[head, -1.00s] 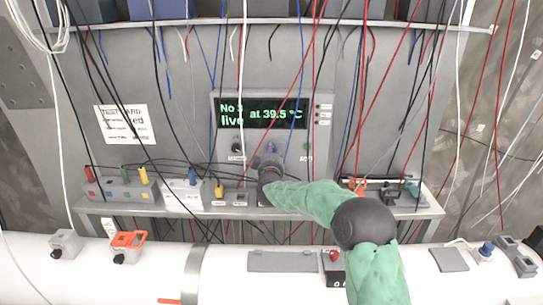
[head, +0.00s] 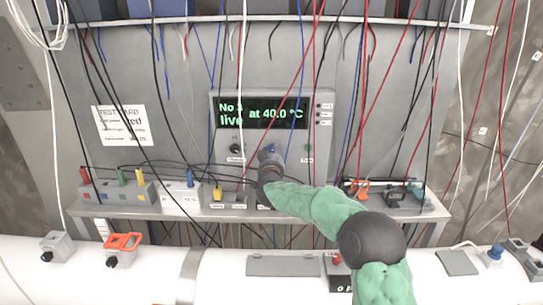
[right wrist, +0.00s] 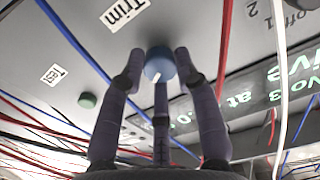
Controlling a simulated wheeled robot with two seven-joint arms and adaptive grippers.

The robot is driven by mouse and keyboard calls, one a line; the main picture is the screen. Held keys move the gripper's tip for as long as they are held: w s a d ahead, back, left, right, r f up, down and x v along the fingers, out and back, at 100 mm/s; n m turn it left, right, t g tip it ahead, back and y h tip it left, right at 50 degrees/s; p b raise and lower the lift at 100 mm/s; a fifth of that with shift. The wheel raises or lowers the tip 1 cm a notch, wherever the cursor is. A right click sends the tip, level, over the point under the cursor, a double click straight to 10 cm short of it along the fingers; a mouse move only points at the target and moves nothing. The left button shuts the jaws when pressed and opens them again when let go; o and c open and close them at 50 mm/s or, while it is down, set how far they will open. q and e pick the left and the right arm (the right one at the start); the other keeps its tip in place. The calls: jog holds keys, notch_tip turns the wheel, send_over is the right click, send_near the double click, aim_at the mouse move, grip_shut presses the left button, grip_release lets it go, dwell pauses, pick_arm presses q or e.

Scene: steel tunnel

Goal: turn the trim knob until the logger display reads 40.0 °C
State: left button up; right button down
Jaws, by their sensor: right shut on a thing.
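The logger display (head: 262,113) is lit with green text in the head view and reads "at 40.0 °C". It also shows, tilted and partly cut off, in the right wrist view (right wrist: 265,95). The blue trim knob (right wrist: 160,64) sits under the "Trim" label (right wrist: 125,12) in the right wrist view. My right gripper (right wrist: 160,62) has its fingers around the knob and is shut on it. In the head view my right gripper (head: 270,160) is at the panel just below the display and hides most of the knob. My left gripper is in neither view.
Many loose red, blue, black and white wires hang in front of the panel. A shelf (head: 330,209) with connector boxes (head: 125,192) runs below the logger. A white pipe (head: 220,275) with small boxes on it lies in front. A green button (right wrist: 87,100) is near the knob.

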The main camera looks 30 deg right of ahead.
jog(key=shift+f, duration=0.15)
dwell(0.3)
jog(key=c, duration=0.9)
grip_release()
jog(key=v, duration=1.2)
